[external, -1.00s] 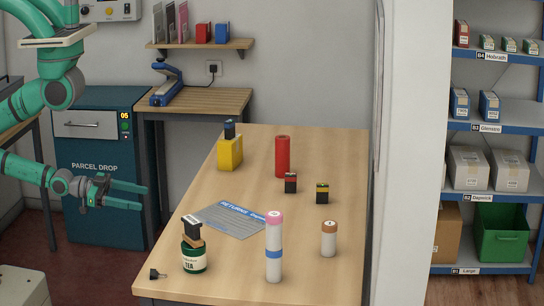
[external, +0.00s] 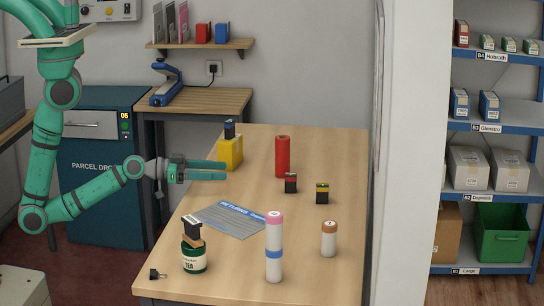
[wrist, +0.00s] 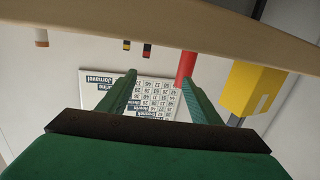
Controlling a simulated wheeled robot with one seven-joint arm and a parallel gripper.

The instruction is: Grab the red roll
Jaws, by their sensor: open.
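The red roll (external: 283,157) stands upright toward the back of the wooden table in the external view. In the wrist view, which looks upside down, the red roll (wrist: 186,68) shows near the tip of the right-hand finger. My gripper (external: 226,169) is open and empty, with its fingers pointing right over the table's left side. It is left of the roll and apart from it. The two green fingers of my gripper (wrist: 159,78) are spread in the wrist view.
A yellow block (external: 230,153) with a dark item on top stands close to my fingers, left of the roll.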

